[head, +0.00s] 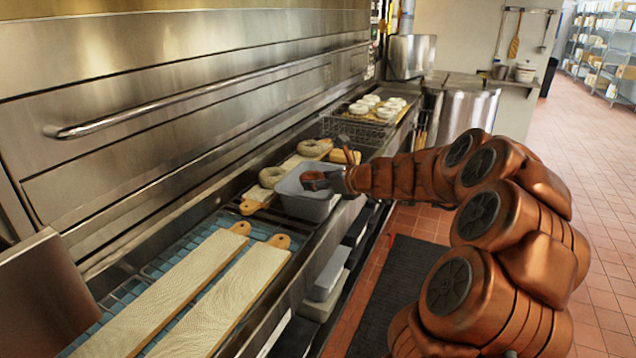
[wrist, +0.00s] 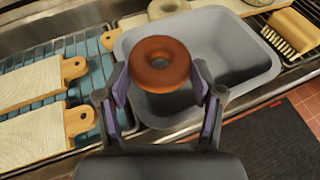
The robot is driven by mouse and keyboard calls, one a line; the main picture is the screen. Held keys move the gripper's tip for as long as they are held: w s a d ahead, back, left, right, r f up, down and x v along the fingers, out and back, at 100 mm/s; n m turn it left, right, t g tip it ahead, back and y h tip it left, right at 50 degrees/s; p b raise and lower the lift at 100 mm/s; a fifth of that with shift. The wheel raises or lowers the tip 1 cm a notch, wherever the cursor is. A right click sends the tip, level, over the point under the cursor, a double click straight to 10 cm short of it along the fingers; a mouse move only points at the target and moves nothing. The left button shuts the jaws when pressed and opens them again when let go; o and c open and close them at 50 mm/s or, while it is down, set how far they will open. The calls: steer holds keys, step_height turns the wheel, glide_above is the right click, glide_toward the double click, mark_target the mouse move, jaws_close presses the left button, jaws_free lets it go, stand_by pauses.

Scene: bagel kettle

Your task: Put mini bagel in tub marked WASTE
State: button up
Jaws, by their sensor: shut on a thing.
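The mini bagel (wrist: 160,81) is a brown ring, held between the two fingers of my gripper (head: 325,181). In the wrist view the fingers press on its left and right sides. The grey tub (wrist: 247,58) is open-topped, and the bagel is over its left part, seemingly above its floor. In the head view the tub (head: 305,207) sits on the counter ledge, with my gripper over its right side. No WASTE marking is readable in either view. The inside of the tub that shows looks empty.
Pale bagels (head: 271,177) lie on boards behind the tub. A wood-backed brush (wrist: 296,29) lies right of it. Long cloth-covered boards (head: 170,294) rest on the blue rack at the front left. A wire basket (head: 345,127) stands farther back.

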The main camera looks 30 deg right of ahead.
steer(key=shift+w+d+f+p, duration=0.1)
steer(key=shift+w+d, duration=0.35)
steer(key=shift+w, duration=0.35)
steer(key=shift+w+d+f+p, duration=0.15)
steer(key=shift+w+d, duration=0.35)
steer(key=shift+w, duration=0.3)
steer(key=shift+w+d+p, duration=0.1)
steer(key=shift+w+d, duration=0.35)
steer(key=shift+w, duration=0.35)
steer(key=shift+w+f, duration=0.1)
steer(key=shift+f, duration=1.65)
steer(key=shift+f, duration=0.25)
steer(key=shift+f, duration=0.4)
steer(key=shift+c, duration=0.7)
steer(key=o, duration=1.3)
steer(key=shift+f+b, duration=0.15)
steer(key=shift+b, duration=0.15)
steer(key=shift+c, duration=0.2)
steer(key=shift+r, duration=0.7)
steer(key=v, duration=1.2)
